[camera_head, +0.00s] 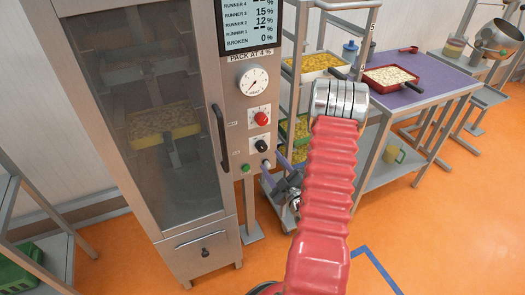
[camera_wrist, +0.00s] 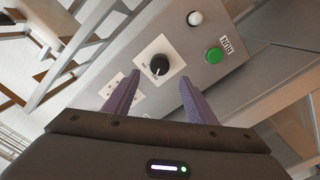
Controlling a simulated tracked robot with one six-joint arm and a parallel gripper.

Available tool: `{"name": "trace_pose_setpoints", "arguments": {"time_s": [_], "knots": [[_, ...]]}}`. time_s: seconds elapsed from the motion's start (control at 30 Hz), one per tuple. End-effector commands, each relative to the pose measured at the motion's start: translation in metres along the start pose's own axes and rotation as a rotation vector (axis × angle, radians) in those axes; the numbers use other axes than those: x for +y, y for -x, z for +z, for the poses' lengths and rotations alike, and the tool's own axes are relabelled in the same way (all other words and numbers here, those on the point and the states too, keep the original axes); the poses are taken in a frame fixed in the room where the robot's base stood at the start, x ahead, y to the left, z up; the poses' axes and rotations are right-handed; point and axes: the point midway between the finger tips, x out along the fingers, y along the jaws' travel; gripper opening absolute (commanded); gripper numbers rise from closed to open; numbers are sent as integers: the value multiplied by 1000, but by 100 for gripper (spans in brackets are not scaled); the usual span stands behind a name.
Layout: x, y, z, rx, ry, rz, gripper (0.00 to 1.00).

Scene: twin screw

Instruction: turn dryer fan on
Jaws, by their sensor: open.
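The dryer (camera_head: 150,130) is a tall metal cabinet with a glass door on the left in the head view. Its right-hand panel carries a white dial (camera_head: 252,80), a red knob (camera_head: 261,118) and a black knob (camera_head: 262,146). A green button (camera_head: 246,168) sits below. In the wrist view the black knob (camera_wrist: 159,65) is on a white plate, its pale pointer line toward the bottom. My gripper (camera_wrist: 158,80) is open, with purple fingers either side of and short of this knob. The green button (camera_wrist: 214,55) is beside a RUN label. Which control is the fan's is not legible.
A white round lamp or button (camera_wrist: 195,18) is near the green button. In the head view, a shelf rack stands behind my arm. A purple-topped table (camera_head: 420,95) with a red tray (camera_head: 390,78) is at right. Orange floor is open at lower right.

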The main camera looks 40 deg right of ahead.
Motion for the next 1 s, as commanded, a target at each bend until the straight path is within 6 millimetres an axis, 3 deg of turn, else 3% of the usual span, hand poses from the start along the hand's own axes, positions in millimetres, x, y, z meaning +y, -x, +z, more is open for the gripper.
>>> {"name": "trace_pose_setpoints", "arguments": {"time_s": [0.5, 0.93, 1.0], "knots": [[0, -75, 0, 1, -1, 0, 51], [0, -85, 0, -1, -1, 0, 51], [0, -85, 0, -1, -1, 0, 47]]}}
